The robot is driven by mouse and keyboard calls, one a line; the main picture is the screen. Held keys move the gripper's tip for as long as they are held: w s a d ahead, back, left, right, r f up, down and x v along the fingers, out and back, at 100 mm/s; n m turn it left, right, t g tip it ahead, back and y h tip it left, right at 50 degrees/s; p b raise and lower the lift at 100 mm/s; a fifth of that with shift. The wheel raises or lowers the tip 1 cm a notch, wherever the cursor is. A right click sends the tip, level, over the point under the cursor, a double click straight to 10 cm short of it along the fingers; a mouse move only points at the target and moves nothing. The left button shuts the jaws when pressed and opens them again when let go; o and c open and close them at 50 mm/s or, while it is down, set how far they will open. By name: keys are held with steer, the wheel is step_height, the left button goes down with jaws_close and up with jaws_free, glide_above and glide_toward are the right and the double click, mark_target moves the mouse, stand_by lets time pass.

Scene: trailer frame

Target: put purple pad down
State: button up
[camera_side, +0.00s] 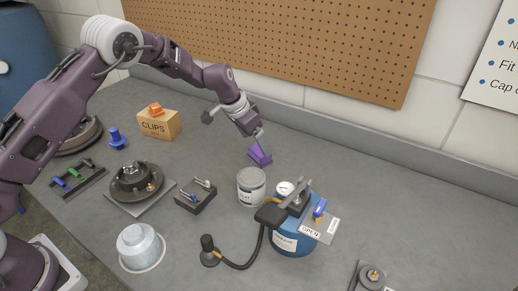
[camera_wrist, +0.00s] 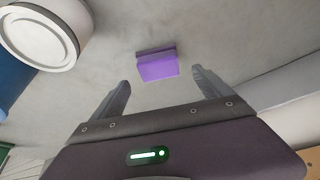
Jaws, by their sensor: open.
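The purple pad (camera_side: 260,156) is a small block on the grey bench, behind the grey can. In the wrist view the purple pad (camera_wrist: 158,65) lies ahead of the fingertips, with clear bench around it. My gripper (camera_side: 260,140) is just above the pad in the side view, pointing down. In the wrist view my gripper (camera_wrist: 160,78) has its two fingers spread wide, with nothing held between them. The pad looks apart from both fingers; its exact gap below them is hard to tell.
A grey can (camera_side: 251,188) stands close in front of the pad. A blue tank (camera_side: 293,240) with a valve and gauge stands to the right. A cardboard clips box (camera_side: 158,124) is at the back left. A pegboard wall (camera_side: 310,40) rises behind. The bench right of the pad is clear.

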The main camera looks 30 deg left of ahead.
steer(key=v, duration=0.6)
steer(key=shift+s+r, duration=0.2)
steer(key=shift+r, duration=0.1)
steer(key=s+r+n, duration=0.2)
steer(key=s+r, duration=1.3)
steer(key=r, duration=0.1)
steer(key=s+a+n+t+y, duration=0.1)
steer(key=s+a+n, duration=0.1)
steer(key=s, duration=2.5)
steer(key=shift+a+r+y, duration=0.25)
steer(key=shift+a+y, duration=0.1)
steer(key=shift+y, duration=0.05)
